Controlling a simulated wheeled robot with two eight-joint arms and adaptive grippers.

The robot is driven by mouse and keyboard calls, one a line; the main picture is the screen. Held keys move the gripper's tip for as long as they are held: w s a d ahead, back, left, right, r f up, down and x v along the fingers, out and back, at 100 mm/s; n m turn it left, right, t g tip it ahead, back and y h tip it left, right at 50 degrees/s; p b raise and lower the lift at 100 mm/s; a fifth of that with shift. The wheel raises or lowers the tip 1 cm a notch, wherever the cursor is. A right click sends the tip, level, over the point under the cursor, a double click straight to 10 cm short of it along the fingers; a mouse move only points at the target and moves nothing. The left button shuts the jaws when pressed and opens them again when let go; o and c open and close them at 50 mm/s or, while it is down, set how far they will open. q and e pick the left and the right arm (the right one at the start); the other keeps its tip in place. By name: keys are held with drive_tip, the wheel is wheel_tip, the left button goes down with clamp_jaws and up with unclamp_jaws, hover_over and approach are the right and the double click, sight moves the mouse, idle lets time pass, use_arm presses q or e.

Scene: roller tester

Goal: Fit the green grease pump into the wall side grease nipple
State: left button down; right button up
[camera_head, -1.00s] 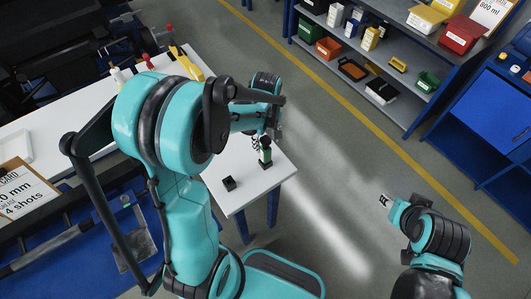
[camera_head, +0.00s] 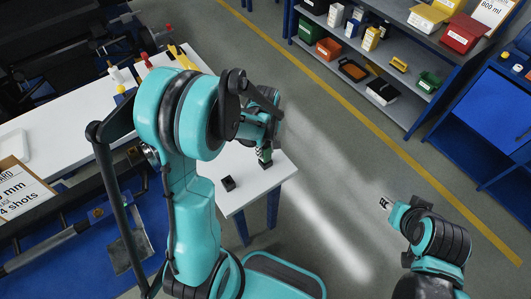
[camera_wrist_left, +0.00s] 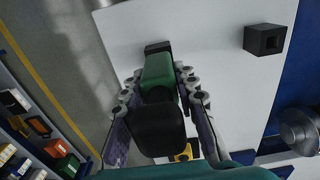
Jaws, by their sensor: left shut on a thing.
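The green grease pump (camera_wrist_left: 160,71) has a dark, blocky end (camera_wrist_left: 158,128) nearest the left wrist camera. My left gripper (camera_wrist_left: 160,88) is shut on the pump, with one finger along each side. In the head view the pump (camera_head: 265,157) is upright near the table's right corner, its lower end at a small black holder (camera_head: 267,164). My left gripper (camera_head: 264,146) is partly covered by its own wrist there. My right gripper (camera_head: 385,203) is far from the table, over the floor; its finger gap is too small to judge. I cannot identify the wall side grease nipple.
An empty black square holder (camera_head: 228,183) stands on the white table (camera_head: 238,203), left of the pump. Yellow (camera_head: 176,55) and red (camera_head: 146,60) items stand on the table's far part. A shelf (camera_head: 415,60) with boxes is at the back right. The floor between is clear.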

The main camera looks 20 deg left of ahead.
use_arm(q)
drive_tip(key=shift+r, duration=0.1)
wheel_tip(320, 180, up, 4)
drive_tip(key=shift+r+p, duration=0.25)
drive_tip(key=shift+p, duration=0.75)
drive_tip(key=s+d+r+p, duration=0.2)
drive_tip(key=s+d+r, duration=0.4)
drive_tip(key=d, duration=0.4)
drive_tip(key=shift+r+p, duration=0.15)
drive_tip(key=shift+p, duration=0.15)
drive_tip(key=c, duration=1.8)
unclamp_jaws()
drive_tip(key=shift+c, duration=0.2)
clamp_jaws()
